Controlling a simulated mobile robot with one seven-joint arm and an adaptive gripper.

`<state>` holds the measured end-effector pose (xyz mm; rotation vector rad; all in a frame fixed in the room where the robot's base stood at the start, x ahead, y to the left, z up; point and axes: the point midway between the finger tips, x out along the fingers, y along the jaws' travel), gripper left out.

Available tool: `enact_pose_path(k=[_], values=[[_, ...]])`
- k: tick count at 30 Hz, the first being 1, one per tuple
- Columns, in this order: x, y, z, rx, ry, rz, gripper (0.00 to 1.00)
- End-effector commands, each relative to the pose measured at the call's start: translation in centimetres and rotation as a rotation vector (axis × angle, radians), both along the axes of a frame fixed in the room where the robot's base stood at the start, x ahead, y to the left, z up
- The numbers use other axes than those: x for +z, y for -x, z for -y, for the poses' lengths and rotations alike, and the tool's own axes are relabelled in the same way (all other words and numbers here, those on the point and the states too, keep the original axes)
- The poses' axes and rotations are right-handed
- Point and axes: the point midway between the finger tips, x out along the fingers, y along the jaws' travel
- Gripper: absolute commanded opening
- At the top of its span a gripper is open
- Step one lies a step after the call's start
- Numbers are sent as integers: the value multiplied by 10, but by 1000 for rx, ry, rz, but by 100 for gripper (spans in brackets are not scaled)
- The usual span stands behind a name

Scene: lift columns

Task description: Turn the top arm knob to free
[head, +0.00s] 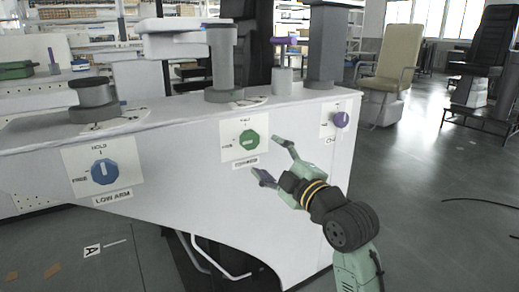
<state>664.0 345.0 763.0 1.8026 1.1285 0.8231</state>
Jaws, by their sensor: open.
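The green knob (250,140) is on the front of the white bench, on a white plate marked HOLD at the top and FREE at the left. The small label (245,162) under it appears to read TOP ARM. A pale mark on the knob's face looks near level; I cannot tell exactly which word it points at. My gripper (267,160) is open and empty, just to the right of and below the knob. Its two fingers are spread and point toward the panel. I cannot tell its gap to the panel.
A blue knob (104,172) labelled LOW ARM is at the left, and a purple knob (341,119) at the right. Grey columns (221,55) stand on the white bench (195,180). Chairs (386,75) stand at the back right on open floor.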

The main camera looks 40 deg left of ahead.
Motion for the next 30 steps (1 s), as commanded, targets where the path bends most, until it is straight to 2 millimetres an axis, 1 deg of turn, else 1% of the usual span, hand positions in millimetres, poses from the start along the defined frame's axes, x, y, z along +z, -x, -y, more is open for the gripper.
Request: enact_pose_path(k=[1,3,7,23,26,29,30], values=[[-1,3,8,-2,0,1,63],[-2,6,16,-2,0,0,63],[-3,10,24,-1,2,0,63],[-3,11,26,0,1,1,63],[1,15,22,5,-15,-2,63],[19,32,5,25,-95,-14,63],[31,43,-5,38,-150,-22,63]])
